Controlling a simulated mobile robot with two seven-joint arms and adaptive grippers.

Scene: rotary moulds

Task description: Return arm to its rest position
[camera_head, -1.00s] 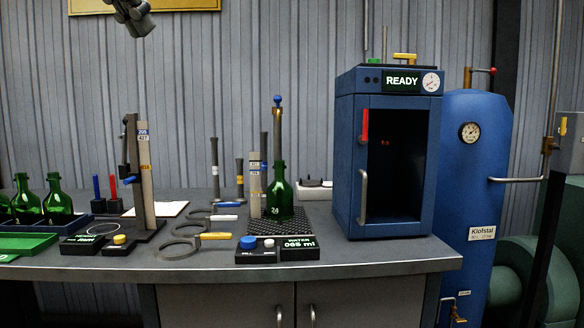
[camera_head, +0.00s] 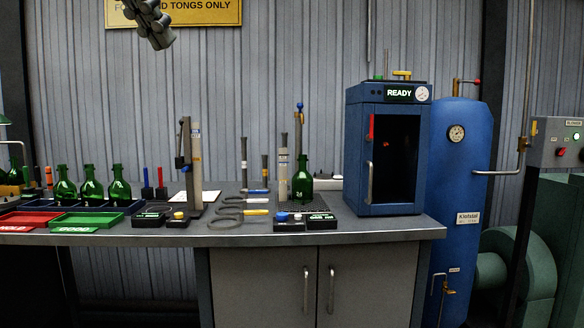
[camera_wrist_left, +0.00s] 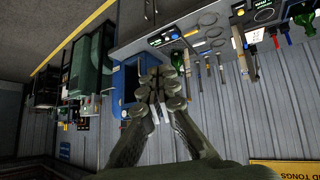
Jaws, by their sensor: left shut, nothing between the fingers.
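My left gripper (camera_head: 160,40) hangs at the top of the head view, in front of the grey corrugated wall and the yellow sign. It is high above the bench and apart from everything on it. In the left wrist view its fingers (camera_wrist_left: 162,82) are together with nothing between them, and the bench shows upside down beyond them. My right gripper is in neither view.
The grey bench (camera_head: 330,236) holds green bottles (camera_head: 92,187), a red tray (camera_head: 25,220), a green tray (camera_head: 85,219), ring tongs (camera_head: 232,213), a gauge stand (camera_head: 195,165) and one bottle (camera_head: 303,187) under a rod. The blue oven (camera_head: 360,150) reads READY. A blue tank (camera_head: 462,145) stands right.

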